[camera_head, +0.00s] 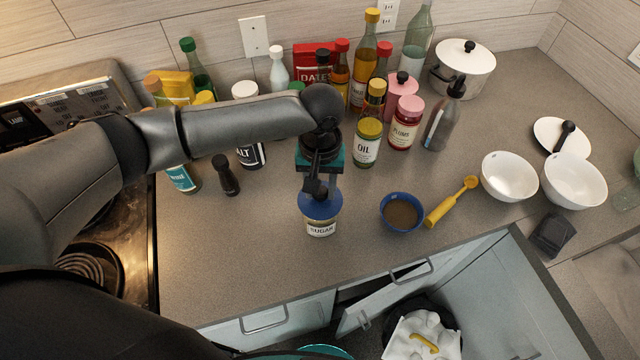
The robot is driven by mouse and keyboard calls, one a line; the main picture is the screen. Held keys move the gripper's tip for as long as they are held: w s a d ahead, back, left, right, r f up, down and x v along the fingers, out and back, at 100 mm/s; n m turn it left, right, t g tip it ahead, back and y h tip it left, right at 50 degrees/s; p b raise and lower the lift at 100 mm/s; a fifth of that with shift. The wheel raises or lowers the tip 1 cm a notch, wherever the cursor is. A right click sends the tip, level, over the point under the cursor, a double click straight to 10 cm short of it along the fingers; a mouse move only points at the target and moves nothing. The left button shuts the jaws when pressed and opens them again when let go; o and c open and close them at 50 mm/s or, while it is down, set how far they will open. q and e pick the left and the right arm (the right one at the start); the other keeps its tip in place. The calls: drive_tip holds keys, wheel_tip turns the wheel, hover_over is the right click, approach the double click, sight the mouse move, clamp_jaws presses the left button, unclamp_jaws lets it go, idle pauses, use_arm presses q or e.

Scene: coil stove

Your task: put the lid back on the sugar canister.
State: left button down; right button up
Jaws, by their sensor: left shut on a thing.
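The sugar canister (321,230) stands upright on the counter, with a label reading SUGAR. A blue lid (321,206) with a dark knob is at the canister's top. From this angle I cannot tell whether it is fully seated or slightly raised. My left gripper (318,187) points down over the canister and is shut on the lid by its knob; the fingers partly hide the knob. My right gripper is not in view.
A blue bowl of brown contents (402,213) and a yellow scoop (452,201) lie right of the canister. Several bottles and jars, including an oil jar (367,146), stand behind. A coil stove (95,265) is at left.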

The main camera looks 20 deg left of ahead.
use_arm(q)
drive_tip(key=shift+p, duration=0.6)
idle(0.7)
idle(0.3)
unclamp_jaws()
idle(0.5)
wheel_tip(320, 180, up, 2)
drive_tip(key=p, duration=0.3)
drive_tip(key=shift+r, duration=2.5)
